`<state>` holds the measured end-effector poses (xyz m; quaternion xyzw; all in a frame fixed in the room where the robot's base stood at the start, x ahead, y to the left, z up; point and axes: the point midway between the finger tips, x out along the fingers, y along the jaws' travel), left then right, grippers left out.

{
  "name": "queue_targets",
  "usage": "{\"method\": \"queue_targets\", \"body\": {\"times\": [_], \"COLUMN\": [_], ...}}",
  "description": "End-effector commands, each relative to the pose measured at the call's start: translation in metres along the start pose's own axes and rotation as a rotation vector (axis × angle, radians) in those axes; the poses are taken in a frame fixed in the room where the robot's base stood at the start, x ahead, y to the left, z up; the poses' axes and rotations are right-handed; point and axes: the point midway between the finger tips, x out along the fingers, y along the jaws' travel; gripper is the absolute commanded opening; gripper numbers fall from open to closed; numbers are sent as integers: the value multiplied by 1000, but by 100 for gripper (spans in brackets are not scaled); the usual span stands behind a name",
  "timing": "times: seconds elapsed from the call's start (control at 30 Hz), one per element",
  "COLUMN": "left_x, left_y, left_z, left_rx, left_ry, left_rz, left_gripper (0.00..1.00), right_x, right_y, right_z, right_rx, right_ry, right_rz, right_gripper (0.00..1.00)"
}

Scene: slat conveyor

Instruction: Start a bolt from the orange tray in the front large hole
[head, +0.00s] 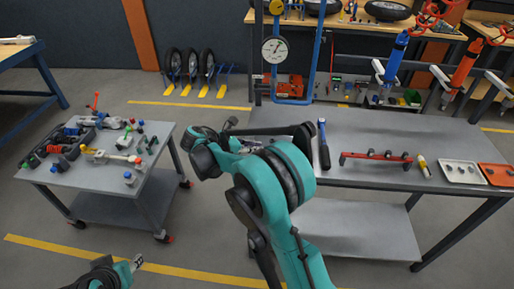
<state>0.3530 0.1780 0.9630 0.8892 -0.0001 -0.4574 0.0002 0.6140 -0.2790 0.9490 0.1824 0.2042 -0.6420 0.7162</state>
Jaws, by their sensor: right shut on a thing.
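An orange tray (497,175) lies at the right end of the grey workbench, with small dark pieces in it that are too small to identify. A red bar (375,157) lies left of the trays; I cannot make out a large hole. My right arm rises through the middle, and its dark gripper (303,131) reaches over the bench's left end. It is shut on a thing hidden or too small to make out. It is left of the blue-handled tool (323,146), well away from the orange tray. My left arm shows at the bottom left; its jaws are not clear.
A white tray (463,172) and a yellow-ended tool (424,166) stand beside the orange tray. A dial gauge (274,49) on a blue frame rises behind. A cart (70,180) with loose tools stands left.

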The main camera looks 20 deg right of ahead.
Motion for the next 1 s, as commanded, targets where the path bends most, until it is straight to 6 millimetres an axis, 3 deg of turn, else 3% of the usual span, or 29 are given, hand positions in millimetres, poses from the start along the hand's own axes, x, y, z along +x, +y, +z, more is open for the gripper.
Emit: {"method": "queue_targets", "body": {"times": [0.37,0.63,0.87,0.9,0.97,1.0], "left_x": [-1,-6,-6,-6,-6,-6], "left_y": [0,0,0,0,0,0], "left_z": [-1,-4,-4,-4,-4,-4], "left_rx": [0,0,0,0,0,0], "left_ry": [0,0,0,0,0,0], "left_rz": [0,0,0,0,0,0], "left_gripper": [40,40,40,40,40,40], "right_x": [0,1,1,2,1,1], "right_y": [2,7,7,7,7,7], "right_z": [0,1,0,0,0,0], "right_rx": [42,160,174,174,174,174], "right_ry": [1,2,2,2,2,2], "right_rz": [-65,-258,-279,-279,-279,-278], "right_gripper": [0,0,0,22,38,41]}}
